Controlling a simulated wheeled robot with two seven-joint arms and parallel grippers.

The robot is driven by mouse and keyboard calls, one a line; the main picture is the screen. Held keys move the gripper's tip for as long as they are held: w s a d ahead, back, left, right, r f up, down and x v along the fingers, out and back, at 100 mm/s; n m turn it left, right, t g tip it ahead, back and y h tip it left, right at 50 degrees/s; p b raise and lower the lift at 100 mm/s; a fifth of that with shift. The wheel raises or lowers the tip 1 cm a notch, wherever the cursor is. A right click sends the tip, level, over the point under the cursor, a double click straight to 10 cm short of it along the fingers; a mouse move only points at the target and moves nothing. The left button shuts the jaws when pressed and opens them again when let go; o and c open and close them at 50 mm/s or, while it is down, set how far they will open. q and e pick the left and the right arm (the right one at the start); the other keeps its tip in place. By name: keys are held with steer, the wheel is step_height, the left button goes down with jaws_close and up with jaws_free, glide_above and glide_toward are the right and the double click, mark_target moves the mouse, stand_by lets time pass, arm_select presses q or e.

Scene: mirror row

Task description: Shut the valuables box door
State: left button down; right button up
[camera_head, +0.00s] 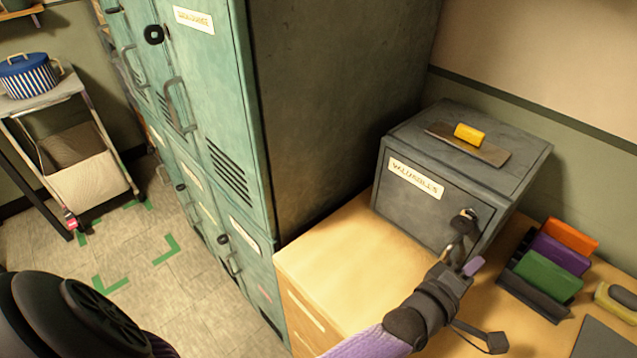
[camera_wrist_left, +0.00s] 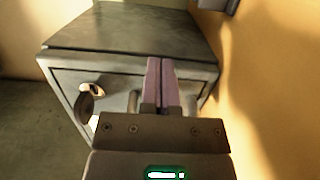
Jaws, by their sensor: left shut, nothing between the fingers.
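The valuables box (camera_head: 415,212) is a dark grey metal box with a white "VALUABLES" label on its door, standing on a light wooden cabinet. The door looks flush with the box front, or nearly so; I cannot tell whether a narrow gap is left. A dark round knob or lock (camera_head: 466,222) sits at the door's right side. My left gripper (camera_head: 472,266) is shut and empty, close in front of the door's lower right. In the left wrist view its purple fingers (camera_wrist_left: 161,82) are together before the box front (camera_wrist_left: 118,82); contact cannot be told. My right gripper is not in view.
A yellow block on a dark plate (camera_head: 468,135) lies on the box top. A rack with green, purple and orange items (camera_head: 548,278) stands right of the box. Teal lockers (camera_head: 215,110) stand to the left. The wooden top (camera_head: 345,258) left of the gripper is clear.

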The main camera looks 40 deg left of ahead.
arm_select(q)
steer(key=shift+r, duration=0.1)
steer(key=shift+w+r, duration=0.1)
steer(key=shift+r, duration=0.1)
stand_by(0.4)
